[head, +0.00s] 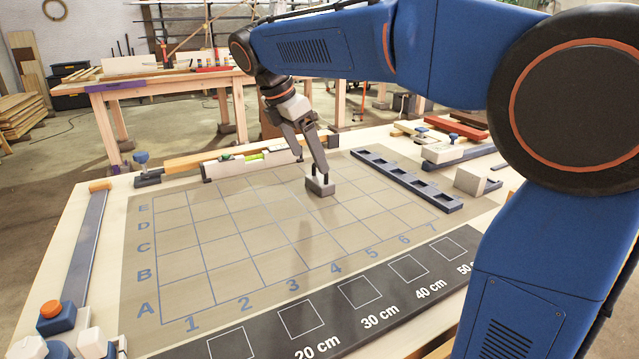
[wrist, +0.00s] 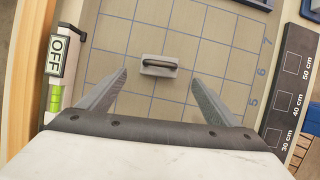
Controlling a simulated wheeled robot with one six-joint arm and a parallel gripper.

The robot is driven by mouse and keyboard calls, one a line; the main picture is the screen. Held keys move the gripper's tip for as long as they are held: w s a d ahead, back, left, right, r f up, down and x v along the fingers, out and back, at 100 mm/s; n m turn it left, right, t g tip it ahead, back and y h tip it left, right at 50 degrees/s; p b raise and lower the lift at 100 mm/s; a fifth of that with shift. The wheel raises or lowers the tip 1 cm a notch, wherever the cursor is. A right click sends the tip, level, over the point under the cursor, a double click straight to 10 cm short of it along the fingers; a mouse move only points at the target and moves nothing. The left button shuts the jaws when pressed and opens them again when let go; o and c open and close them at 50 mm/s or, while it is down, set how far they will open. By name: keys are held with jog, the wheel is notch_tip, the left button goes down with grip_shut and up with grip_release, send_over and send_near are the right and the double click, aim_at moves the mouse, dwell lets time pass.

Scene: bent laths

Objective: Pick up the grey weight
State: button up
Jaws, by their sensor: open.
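The grey weight (head: 320,186) is a small block with a dark handle on top. It stands on the gridded mat (head: 190,262), towards the back of the grid. In the wrist view the weight (wrist: 158,66) lies ahead between the lines of my two fingers, with its handle running across from left to right. My gripper (head: 313,160) is open and empty, pointing down close above the weight; one finger partly covers the weight's top in the head view. In the wrist view my gripper (wrist: 160,77) shows its fingers spread wide on either side, apart from the weight.
A dark slotted rack (head: 405,180) lies right of the weight. A pale grey block (head: 470,180) stands farther right. A level with a green vial (head: 250,160) lies along the back edge. A black strip with marked squares (head: 300,318) runs along the front. The grid around the weight is clear.

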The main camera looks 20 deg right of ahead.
aim_at(318, 180)
jog(key=shift+x, duration=4.05)
jog(key=shift+w, duration=0.15)
jog(key=c, duration=1.8)
